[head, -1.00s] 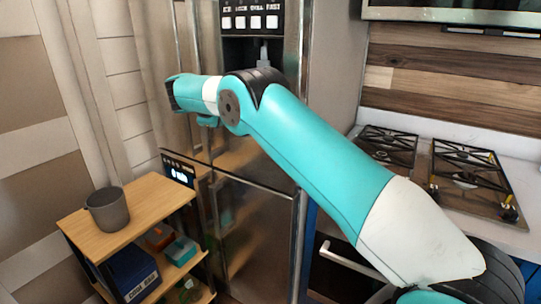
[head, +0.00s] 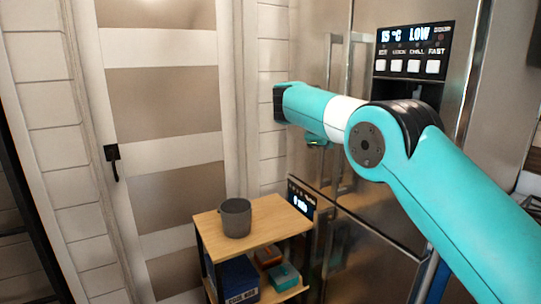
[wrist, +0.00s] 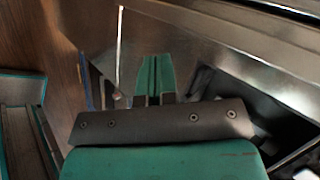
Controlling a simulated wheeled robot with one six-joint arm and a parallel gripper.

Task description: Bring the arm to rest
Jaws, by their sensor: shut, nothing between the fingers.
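My arm reaches in from the right edge of the head view, in front of the steel fridge, with its forearm raised and its far end pointing left. In the wrist view my gripper (wrist: 155,80) shows as two green fingers lying together, with nothing between them. The fingers cannot be made out clearly in the head view. Nothing is seen touching the gripper.
A steel fridge (head: 365,235) with a lit panel (head: 413,50) stands behind the arm. A wooden cart (head: 268,229) left of it carries a grey pot (head: 236,217), with a blue box (head: 234,279) below. A panelled door (head: 165,145) is at left.

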